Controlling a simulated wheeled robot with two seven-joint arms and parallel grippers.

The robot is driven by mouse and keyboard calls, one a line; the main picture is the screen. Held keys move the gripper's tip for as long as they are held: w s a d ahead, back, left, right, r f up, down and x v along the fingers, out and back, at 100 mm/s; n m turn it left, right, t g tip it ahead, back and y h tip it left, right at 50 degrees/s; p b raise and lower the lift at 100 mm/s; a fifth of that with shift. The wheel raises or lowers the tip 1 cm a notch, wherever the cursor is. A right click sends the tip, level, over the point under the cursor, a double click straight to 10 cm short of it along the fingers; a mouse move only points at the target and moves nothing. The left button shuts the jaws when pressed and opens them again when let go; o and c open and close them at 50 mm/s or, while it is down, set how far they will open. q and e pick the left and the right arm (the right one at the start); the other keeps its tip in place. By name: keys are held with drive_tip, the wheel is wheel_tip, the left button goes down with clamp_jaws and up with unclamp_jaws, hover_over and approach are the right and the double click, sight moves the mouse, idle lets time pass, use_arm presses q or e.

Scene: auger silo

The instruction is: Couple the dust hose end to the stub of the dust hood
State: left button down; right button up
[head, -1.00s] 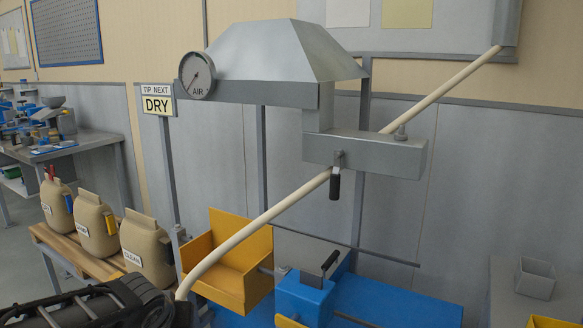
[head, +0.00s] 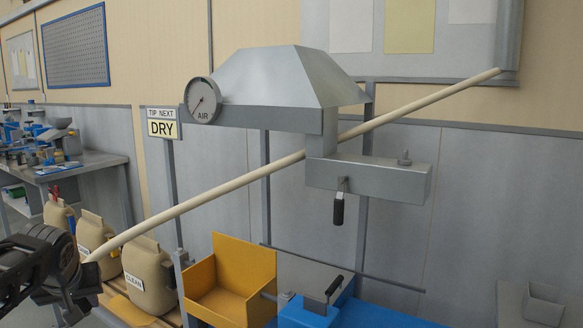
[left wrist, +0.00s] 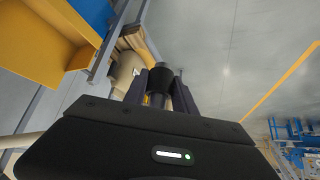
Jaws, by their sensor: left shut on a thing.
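The pale dust hose (head: 235,185) runs taut from the wall duct at upper right down to my left gripper. It passes behind the neck under the hood. My left gripper (head: 86,278) is at the lower left, shut on the hose end. In the left wrist view a dark cuff, the hose end (left wrist: 158,80), sits between the two fingers. The grey dust hood (head: 285,75) stands at the centre, far to the right of the gripper. A grey box (head: 370,180) with a black handle (head: 338,208) hangs below it. I cannot make out a stub clearly. My right gripper is out of view.
An AIR gauge (head: 203,100) and a DRY sign (head: 163,126) are left of the hood. Several sacks (head: 150,255) stand behind the gripper. A yellow hopper (head: 235,275) and blue machine (head: 305,312) are below the hood. A grey bin (head: 541,303) is at lower right.

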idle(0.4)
use_arm(q)
drive_tip(key=d+f+m+h, duration=0.1)
drive_tip(key=d+f+m, duration=0.1)
drive_tip(key=d+f, duration=0.2)
drive_tip(key=s+d+f+m+h, duration=0.1)
drive_tip(key=d+f, duration=0.3)
drive_tip(key=d, duration=0.7)
drive_tip(key=s+d+f+m+t+h, duration=0.1)
drive_tip(key=d+f+m, duration=0.1)
drive_tip(key=d+f, duration=0.3)
drive_tip(key=d, duration=0.3)
drive_tip(key=shift+d+m, duration=0.15)
drive_tip(key=shift+m, duration=0.15)
drive_tip(key=shift+f, duration=0.1)
